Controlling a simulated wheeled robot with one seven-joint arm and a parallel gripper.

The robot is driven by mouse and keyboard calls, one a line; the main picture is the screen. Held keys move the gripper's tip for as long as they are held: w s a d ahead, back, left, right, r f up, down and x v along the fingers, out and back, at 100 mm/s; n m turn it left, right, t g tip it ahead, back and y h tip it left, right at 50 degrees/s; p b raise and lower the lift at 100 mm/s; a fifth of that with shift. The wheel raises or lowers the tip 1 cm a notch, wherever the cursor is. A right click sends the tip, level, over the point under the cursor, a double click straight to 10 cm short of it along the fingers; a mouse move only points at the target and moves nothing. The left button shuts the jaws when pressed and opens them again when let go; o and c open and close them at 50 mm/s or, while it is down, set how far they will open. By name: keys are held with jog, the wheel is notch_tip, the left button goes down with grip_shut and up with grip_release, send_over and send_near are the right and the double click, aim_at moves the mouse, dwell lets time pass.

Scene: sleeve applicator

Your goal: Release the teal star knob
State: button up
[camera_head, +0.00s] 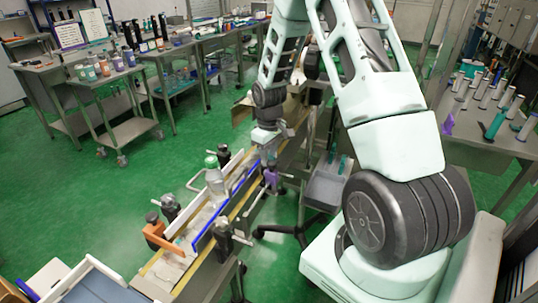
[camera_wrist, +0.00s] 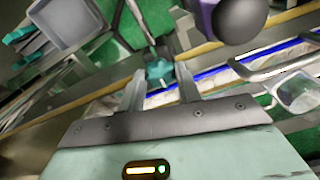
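The teal star knob (camera_wrist: 158,72) shows in the wrist view, just beyond and between my fingertips, beside the conveyor's blue guide rail. My gripper (camera_wrist: 160,76) has its two fingers apart, one on each side of the knob. The fingers look clear of the knob, though the gap on the right is narrow. In the head view my gripper (camera_head: 266,138) is low over the conveyor's far part, and I cannot make out the star knob there.
A clear bottle with a green cap (camera_head: 214,172) stands on the conveyor (camera_head: 250,205) by the blue rail (camera_head: 226,218). A purple clamp (camera_head: 271,178) sits on the near side. A grey bin (camera_head: 325,187) is right of the conveyor. An orange arm (camera_head: 161,238) crosses the front end.

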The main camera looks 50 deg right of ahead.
jog(key=o, duration=0.4)
jog(key=shift+c, duration=0.2)
jog(key=shift+r, duration=0.15)
notch_tip(320, 180, up, 17)
jog(key=b, duration=0.2)
dwell(0.3)
jog(key=s+a+n, duration=0.2)
jog(key=s+a, duration=0.1)
jog(key=a, duration=0.9)
jog(key=s+a+n, duration=0.1)
jog(key=s+a, duration=0.2)
jog(key=a, duration=0.9)
jog(key=s+a+f+n, duration=0.1)
jog(key=s+a, duration=0.5)
jog(key=s, duration=0.3)
jog(key=s+a+f+n, duration=0.2)
jog(key=s+a, duration=0.4)
jog(key=s, duration=0.3)
jog(key=shift+s+a+y, duration=0.25)
jog(key=shift+a+y, duration=0.05)
jog(key=shift+a, duration=0.05)
